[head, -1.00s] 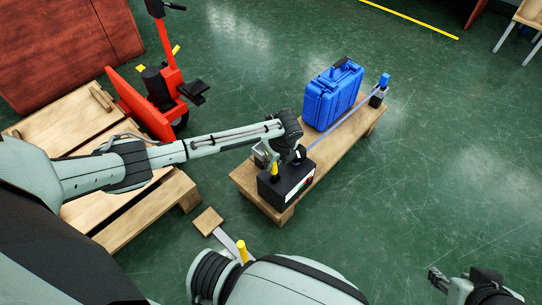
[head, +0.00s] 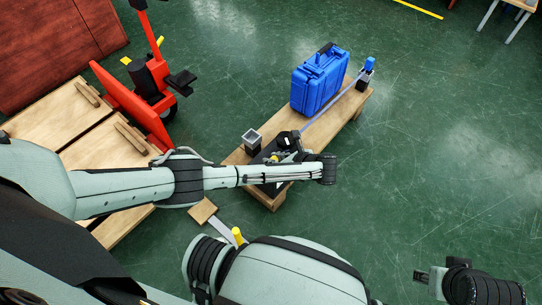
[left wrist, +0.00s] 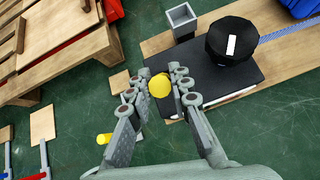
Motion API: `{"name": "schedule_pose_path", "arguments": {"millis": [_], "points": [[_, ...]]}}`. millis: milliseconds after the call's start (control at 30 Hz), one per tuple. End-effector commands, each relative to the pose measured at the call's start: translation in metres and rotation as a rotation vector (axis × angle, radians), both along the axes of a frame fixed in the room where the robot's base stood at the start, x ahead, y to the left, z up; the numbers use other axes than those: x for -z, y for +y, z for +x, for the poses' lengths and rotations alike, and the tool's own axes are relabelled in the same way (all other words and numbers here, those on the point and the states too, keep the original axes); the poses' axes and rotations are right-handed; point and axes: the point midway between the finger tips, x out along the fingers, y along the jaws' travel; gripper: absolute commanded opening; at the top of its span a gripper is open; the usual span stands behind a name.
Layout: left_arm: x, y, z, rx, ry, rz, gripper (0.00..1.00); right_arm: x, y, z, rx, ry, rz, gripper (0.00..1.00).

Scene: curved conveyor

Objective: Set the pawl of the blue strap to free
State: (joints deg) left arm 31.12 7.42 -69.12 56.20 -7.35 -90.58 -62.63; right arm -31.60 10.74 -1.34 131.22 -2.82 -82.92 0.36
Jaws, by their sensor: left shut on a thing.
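The blue strap (head: 325,114) runs from a black drum on the near end of a wooden bench to a post at its far end. It also shows in the left wrist view (left wrist: 289,32), beside the black drum (left wrist: 230,40) with a white mark. A black box (left wrist: 212,78) lies under the drum. My left gripper (left wrist: 167,88) is shut on a yellow knob (left wrist: 159,86) at the box's near-left edge. The knob's stem and the pawl's setting are hidden. My right gripper (head: 422,276) is at the lower right, far from the bench, its jaws unclear.
A blue case (head: 318,82) stands on the bench (head: 340,122). A grey square holder (head: 251,138) stands by the box. Pallets (head: 62,125) and a red pallet truck (head: 135,105) are at left. A second yellow-topped lever (head: 238,236) is nearer me. Floor at right is clear.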

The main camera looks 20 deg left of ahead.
Motion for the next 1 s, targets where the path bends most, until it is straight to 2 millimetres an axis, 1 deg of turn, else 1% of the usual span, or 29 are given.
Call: {"name": "schedule_pose_path", "arguments": {"millis": [367, 633, 667, 800, 1000], "points": [[0.0027, -0.0031, -0.0021, 0.0, -0.013, 0.044, 0.0, -0.0071, 0.0002, -0.0001, 0.0, -0.008, -0.003, 0.4], [0.003, -0.0031, -0.0024, 0.0, -0.012, 0.044, 0.0, -0.0069, -0.0002, -0.0005, 0.0, -0.006, -0.003, 0.4], [0.003, -0.0031, -0.0024, 0.0, -0.011, 0.043, 0.23, -0.0069, -0.0003, -0.0006, 0.0, -0.007, -0.004, 0.4], [0.0028, -0.0032, -0.0021, 0.0, -0.012, 0.043, 0.41, -0.0061, -0.0005, -0.001, 0.001, -0.005, -0.004, 0.4], [0.0024, -0.0032, -0.0016, 0.0, -0.013, 0.042, 0.41, -0.0055, -0.0008, -0.0016, 0.001, -0.003, -0.005, 0.4]]}}
